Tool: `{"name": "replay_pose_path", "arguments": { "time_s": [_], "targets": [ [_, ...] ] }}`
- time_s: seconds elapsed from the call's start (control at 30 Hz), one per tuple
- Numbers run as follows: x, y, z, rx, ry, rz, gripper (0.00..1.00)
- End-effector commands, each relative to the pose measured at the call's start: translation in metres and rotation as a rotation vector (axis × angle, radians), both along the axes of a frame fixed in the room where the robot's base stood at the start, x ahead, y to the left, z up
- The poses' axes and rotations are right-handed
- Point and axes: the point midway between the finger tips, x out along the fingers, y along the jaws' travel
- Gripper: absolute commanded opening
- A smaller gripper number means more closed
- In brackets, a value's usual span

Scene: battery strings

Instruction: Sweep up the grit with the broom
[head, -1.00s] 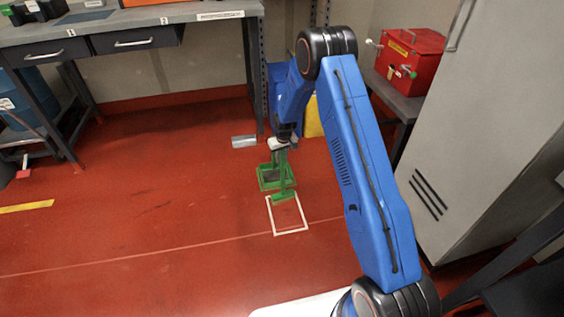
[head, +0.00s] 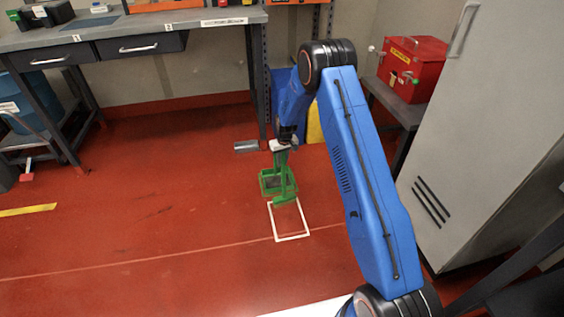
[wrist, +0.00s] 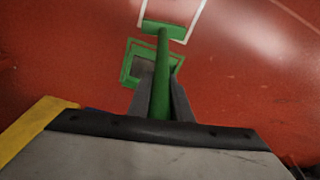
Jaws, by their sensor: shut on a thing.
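My gripper (head: 281,147) is shut on the handle of a green broom (head: 287,179), low over the red floor. In the wrist view, my gripper (wrist: 161,92) has a dark finger on either side of the green handle (wrist: 162,68). The broom's wide head (wrist: 163,29) lies at the top edge of a white square outline. A green tray-like frame (head: 264,188) is on the floor just behind the broom head, partly hidden by the broom and fingers. I cannot make out any grit; the broom head may cover some.
A white square outline (head: 292,238) is marked on the floor. A grey metal piece (head: 246,146) lies by the workbench (head: 200,21) leg. A grey cabinet (head: 480,150) and a red box (head: 413,68) on a stand are at right.

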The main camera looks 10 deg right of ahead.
Motion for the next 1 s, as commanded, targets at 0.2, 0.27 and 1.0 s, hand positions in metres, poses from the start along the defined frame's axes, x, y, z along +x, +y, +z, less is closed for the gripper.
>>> {"name": "replay_pose_path", "arguments": {
  "time_s": [0.2,0.27,1.0],
  "targets": [
    [0.0,0.0,0.014,0.0,0.0,0.0,0.0],
    [0.0,0.0,0.018,0.0,-0.001,0.0,0.0],
    [-0.057,0.0,0.026,0.001,0.0,0.0,0.0]
  ]
}}
